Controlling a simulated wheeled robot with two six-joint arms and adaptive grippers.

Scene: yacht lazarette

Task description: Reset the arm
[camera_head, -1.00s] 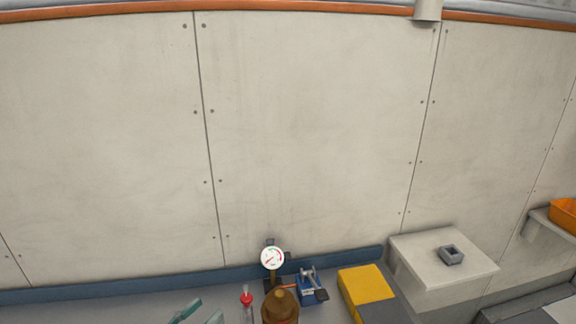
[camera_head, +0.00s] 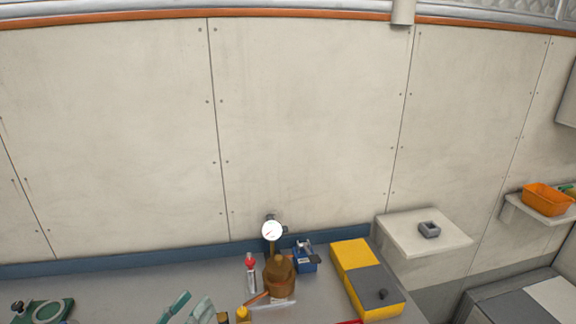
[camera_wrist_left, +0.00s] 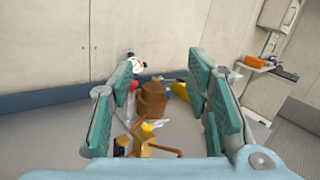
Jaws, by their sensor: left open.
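My left gripper (camera_head: 188,308) shows at the bottom edge of the head view, its two teal finger pads apart. In the left wrist view the same gripper (camera_wrist_left: 164,92) is open, with nothing between its pads. A brown rounded fitting (camera_head: 279,277) with a white dial gauge (camera_head: 272,231) above it stands on the bench to the right of the gripper in the head view. In the left wrist view the brown fitting (camera_wrist_left: 152,101) shows beyond the open fingers. The rest of my left arm is hidden below the head view.
The grey bench (camera_head: 130,283) holds a red-capped tube (camera_head: 251,273), a blue device (camera_head: 305,257), a yellow and grey box (camera_head: 372,284) and a green-based item (camera_head: 45,310). A shelf (camera_head: 400,237) carries a small grey square piece (camera_head: 429,229). An orange bin (camera_head: 546,200) stands farther right.

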